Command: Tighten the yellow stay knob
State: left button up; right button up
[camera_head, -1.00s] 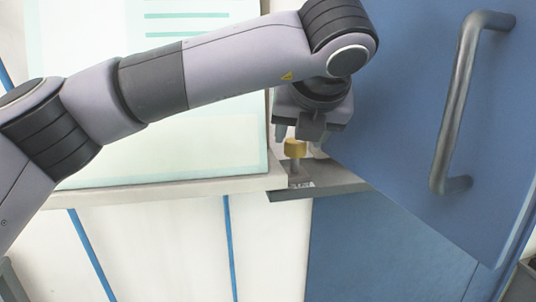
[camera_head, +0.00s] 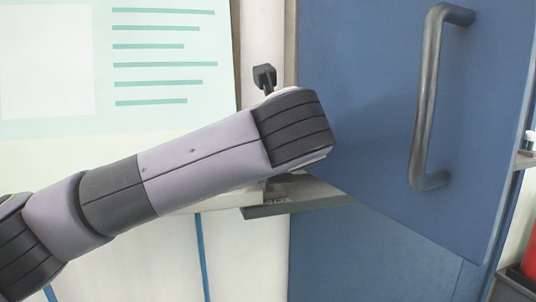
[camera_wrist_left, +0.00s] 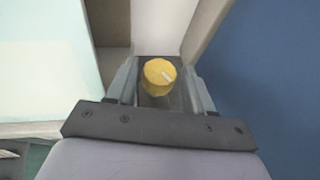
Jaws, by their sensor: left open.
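The yellow knob (camera_wrist_left: 158,76) shows in the left wrist view, round with a pale mark across its top. My left gripper (camera_wrist_left: 160,67) is open, with one finger on each side of the knob. I cannot tell whether either finger touches it. In the head view the knob and the gripper's fingers are hidden behind my left arm. The dark grey stay plate (camera_head: 312,194) shows partly below the arm. My right gripper is in neither view.
A blue door (camera_head: 375,130) with a grey bar handle (camera_head: 427,100) fills the right side. A white panel with green lines (camera_head: 160,110) stands at the left. A small black block (camera_head: 264,76) is just above my arm. A red object (camera_head: 530,250) is at the right edge.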

pick_arm(q)
jog(key=shift+x, duration=1.05)
jog(key=c, duration=0.7)
jog(key=shift+a+f+b, duration=0.1)
jog(key=shift+f+b, duration=0.05)
jog(key=shift+b, duration=0.45)
jog(key=shift+m+h+b, duration=0.7)
jog(key=shift+h+b, duration=0.05)
jog(key=shift+h, duration=0.05)
jog(key=shift+r, duration=0.2)
jog(key=o, duration=0.7)
jog(key=shift+s, duration=0.1)
